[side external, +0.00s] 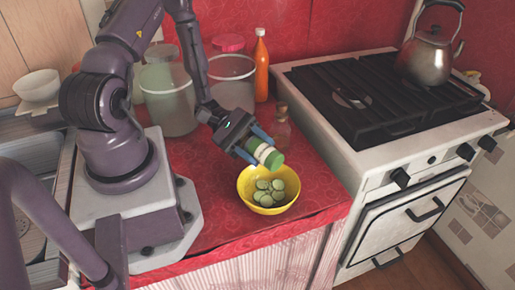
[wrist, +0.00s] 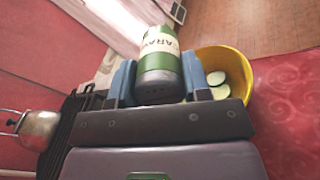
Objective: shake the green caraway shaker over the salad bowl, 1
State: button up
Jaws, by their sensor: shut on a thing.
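The green caraway shaker (side external: 266,154) has a pale label band and is held in my gripper (side external: 253,146), which is shut on it. The shaker is tilted, above the back rim of the salad bowl. In the wrist view the shaker (wrist: 159,66) sits between the two blue fingers (wrist: 158,82), with part of its label lettering readable. The yellow salad bowl (side external: 256,205) stands on the red counter with several cucumber slices (side external: 275,189) in it. The bowl (wrist: 240,68) also shows in the wrist view, partly hidden behind the gripper.
A small corked glass bottle (side external: 281,128) stands just behind the shaker. An orange bottle (side external: 261,68) and clear canisters (side external: 168,100) stand at the back. The stove (side external: 385,110) with a kettle (side external: 428,58) is at the right. Red counter (side external: 215,225) is bare left of the bowl.

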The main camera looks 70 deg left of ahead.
aim_at(254, 138)
jog(key=shift+y, duration=0.3)
notch_tip(254, 138, down, 4)
jog(key=shift+d+f, duration=0.1)
jog(key=shift+f, duration=0.15)
jog(key=g+y, duration=0.1)
jog(key=y, duration=0.1)
jog(key=g+y, duration=0.1)
jog(key=y, duration=0.1)
jog(key=shift+f+y, duration=0.3)
jog(key=shift+f, duration=0.1)
jog(key=r+y, duration=0.1)
jog(key=r, duration=0.1)
jog(key=r+g+y, duration=0.1)
jog(key=r+y, duration=0.1)
jog(key=a+r+g+y, duration=0.1)
jog(key=r+y, duration=0.1)
jog(key=shift+s, duration=0.2)
jog(key=shift+r+g+y, duration=0.15)
jog(key=shift+g+y, duration=0.15)
jog(key=shift+d+r+g+y, duration=0.1)
jog(key=shift+r+g+y, duration=0.4)
jog(key=shift+y, duration=0.55)
jog(key=shift+r+g+y, duration=0.3)
jog(key=shift+r+y, duration=0.3)
jog(key=shift+y, duration=0.45)
jog(key=shift+r+g+y, duration=0.3)
jog(key=shift+r+y, duration=0.05)
jog(key=shift+y, duration=0.25)
